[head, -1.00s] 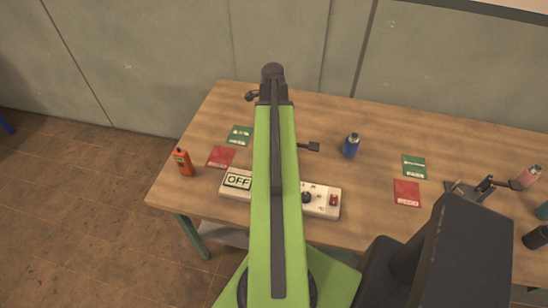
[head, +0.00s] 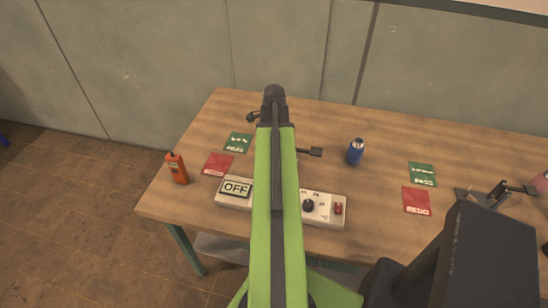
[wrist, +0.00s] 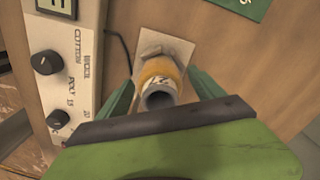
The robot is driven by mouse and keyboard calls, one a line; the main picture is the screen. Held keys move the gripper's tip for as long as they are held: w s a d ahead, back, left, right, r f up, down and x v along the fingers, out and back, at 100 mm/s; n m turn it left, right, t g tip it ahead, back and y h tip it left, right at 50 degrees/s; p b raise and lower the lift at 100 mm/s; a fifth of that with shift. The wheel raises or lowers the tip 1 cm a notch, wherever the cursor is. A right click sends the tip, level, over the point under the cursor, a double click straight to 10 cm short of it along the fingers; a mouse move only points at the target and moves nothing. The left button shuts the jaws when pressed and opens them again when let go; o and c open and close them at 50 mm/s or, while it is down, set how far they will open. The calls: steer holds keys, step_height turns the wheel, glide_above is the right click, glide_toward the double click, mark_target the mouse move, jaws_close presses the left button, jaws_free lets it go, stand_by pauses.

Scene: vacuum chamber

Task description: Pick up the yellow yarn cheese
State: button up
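The yellow yarn cheese (wrist: 160,75) shows in the wrist view as a yellow band around a grey tube, its open end facing the camera. It is on a pale rectangular pad (wrist: 178,45) on the table. My gripper (wrist: 160,77) is open, with one green finger on each side of the yarn cheese. I cannot tell whether either finger touches it. In the head view my green arm covers the middle of the table, and the yarn cheese is hidden.
A control box (head: 322,208) with knobs and an OFF display lies close to the left of the fingers in the wrist view.

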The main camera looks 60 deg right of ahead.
steer(key=c, duration=1.5)
step_height(320, 180, up, 10)
steer(key=p, duration=1)
steer(key=shift+r, duration=0.2)
steer(key=shift+c, duration=0.2)
